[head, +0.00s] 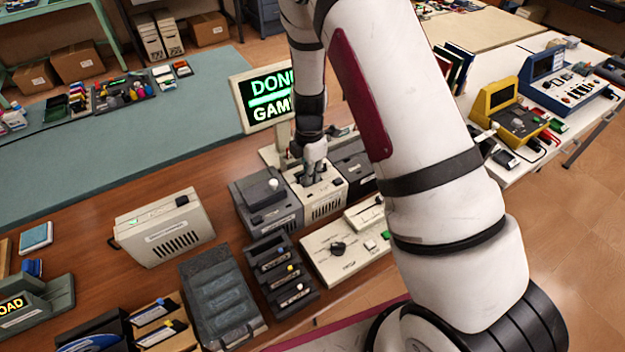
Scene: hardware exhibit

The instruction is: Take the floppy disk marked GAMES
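My gripper (312,172) points down at the top of a beige box-shaped unit (326,203) in the middle of the wooden bench. Its fingers are small and dark here, and I cannot tell whether they are open or hold anything. A monitor (250,116) behind it shows green text reading "DON…" and "GAM…", its right part hidden by my arm. No floppy disk marked GAMES can be made out. A dark slotted rack (258,249) stands in front of the units, with small coloured marks on it and labels too small to read.
A dark grey unit (262,210) adjoins the beige one on the left. A cream panel with a dial (320,262) lies in front. A dark ribbed tray (205,258) and a cream case (155,242) stand left. My arm hides much of the right side.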

